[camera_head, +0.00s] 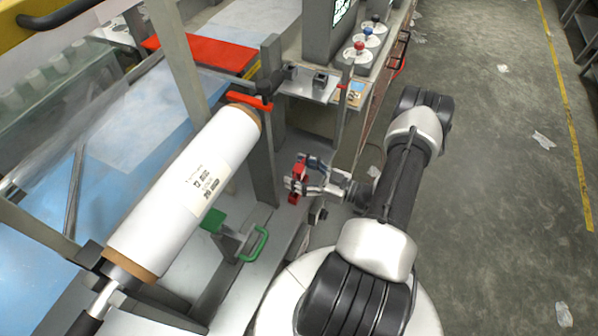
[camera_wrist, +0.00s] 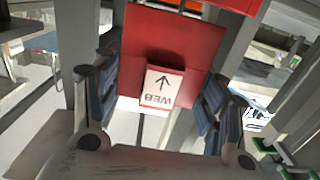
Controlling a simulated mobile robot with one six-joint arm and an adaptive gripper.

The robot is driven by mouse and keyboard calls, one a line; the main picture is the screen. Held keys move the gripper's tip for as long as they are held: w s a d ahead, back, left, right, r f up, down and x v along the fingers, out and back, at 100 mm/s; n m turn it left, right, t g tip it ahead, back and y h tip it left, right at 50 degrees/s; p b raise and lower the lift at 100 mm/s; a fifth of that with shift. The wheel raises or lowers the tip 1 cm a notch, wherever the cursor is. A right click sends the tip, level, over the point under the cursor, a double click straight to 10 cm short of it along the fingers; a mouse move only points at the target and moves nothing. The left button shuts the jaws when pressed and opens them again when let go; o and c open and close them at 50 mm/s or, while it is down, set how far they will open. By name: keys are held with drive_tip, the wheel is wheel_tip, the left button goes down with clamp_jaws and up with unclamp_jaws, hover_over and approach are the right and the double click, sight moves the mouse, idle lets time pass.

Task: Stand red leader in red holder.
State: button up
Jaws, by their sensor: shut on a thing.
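My gripper (camera_head: 305,177) is shut on the red leader (camera_head: 300,170), a flat red piece held in the air beside the grey machine post. In the wrist view the leader (camera_wrist: 185,55) fills the middle between the two blue-padded fingers (camera_wrist: 160,105). A white label with an arrow and upside-down "WEB" faces the camera. In the head view the fingers partly cover the leader. I cannot tell for sure which thing is the red holder; a small shelf (camera_head: 308,88) behind the gripper carries dark socket-like blocks (camera_head: 320,80).
A large white film roll (camera_head: 185,195) lies slanted left of my gripper. A green handle (camera_head: 260,245) is below it. Round white bases with red (camera_head: 360,46), blue and black tops stand on the console beyond. The floor (camera_head: 490,180) at right is mostly clear.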

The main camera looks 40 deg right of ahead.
drive_tip(key=shift+f+b, duration=1.15)
drive_tip(key=shift+f, duration=0.9)
drive_tip(key=o, duration=1.3)
drive_tip(key=shift+c, duration=0.2)
drive_tip(key=shift+s, duration=0.1)
drive_tip(key=v, duration=1.2)
